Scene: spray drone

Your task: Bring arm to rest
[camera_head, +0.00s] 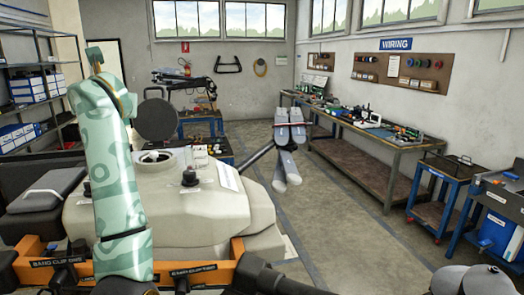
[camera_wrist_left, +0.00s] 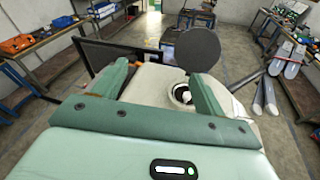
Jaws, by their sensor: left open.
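My left arm (camera_head: 118,190), mint green, rises in front of the drone at the left of the head view. My left gripper (camera_wrist_left: 160,73) shows in the wrist view with its two green fingers spread apart and nothing between them. Beyond the fingers is the drone's off-white tank (camera_head: 165,222). Its round filler opening (camera_wrist_left: 182,94) is uncovered, and the round black lid (camera_wrist_left: 190,49) stands upright behind it. The lid also shows in the head view (camera_head: 156,120). The fingers appear above the tank; I cannot tell the exact gap. My right gripper is not in view.
Orange clip bars (camera_head: 205,268) run along the drone's near side. Folded grey propeller parts (camera_head: 288,140) stick out at its right. A long workbench (camera_head: 390,150) lines the right wall, with a blue cart (camera_head: 440,195) near it. Shelves (camera_head: 35,100) stand at left. The floor (camera_head: 345,235) between is clear.

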